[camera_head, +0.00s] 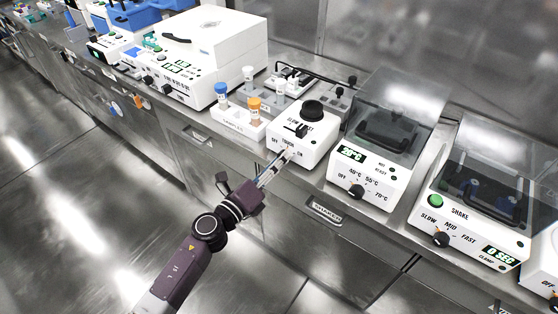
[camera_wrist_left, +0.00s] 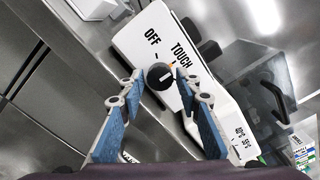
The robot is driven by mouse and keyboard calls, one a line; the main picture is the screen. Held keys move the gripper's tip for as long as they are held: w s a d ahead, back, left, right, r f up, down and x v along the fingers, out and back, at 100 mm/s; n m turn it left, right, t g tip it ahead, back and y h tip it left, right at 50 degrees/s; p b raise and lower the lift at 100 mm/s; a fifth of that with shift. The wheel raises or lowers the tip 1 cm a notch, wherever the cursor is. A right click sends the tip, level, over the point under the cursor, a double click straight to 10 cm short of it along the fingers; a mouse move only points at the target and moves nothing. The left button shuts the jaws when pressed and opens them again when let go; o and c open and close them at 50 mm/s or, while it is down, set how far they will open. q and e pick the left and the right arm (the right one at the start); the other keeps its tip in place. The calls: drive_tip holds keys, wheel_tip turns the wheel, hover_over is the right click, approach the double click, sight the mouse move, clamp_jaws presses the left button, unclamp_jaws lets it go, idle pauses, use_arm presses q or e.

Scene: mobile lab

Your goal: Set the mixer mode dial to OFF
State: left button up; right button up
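The mixer (camera_head: 303,138) is a white box with a round black cup on top, on the bench in the head view. Its front carries OFF, TOUCH and ON lettering. In the left wrist view, the black mode dial (camera_wrist_left: 159,77) sits below the OFF and TOUCH labels; its exact setting is hard to tell. My left gripper (camera_head: 286,157) reaches the mixer's front and largely hides the dial in the head view. In the left wrist view, its open blue-grey fingers (camera_wrist_left: 158,78) stand on either side of the dial; contact is not clear. My right gripper is not in view.
A sample rack (camera_head: 238,124) with blue- and orange-capped tubes stands left of the mixer. A heater with a clear lid (camera_head: 369,165) stands close on its right, then a shaker (camera_head: 470,215). The floor side before the bench is free.

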use_arm(q)
drive_tip(key=c, duration=0.4)
clamp_jaws()
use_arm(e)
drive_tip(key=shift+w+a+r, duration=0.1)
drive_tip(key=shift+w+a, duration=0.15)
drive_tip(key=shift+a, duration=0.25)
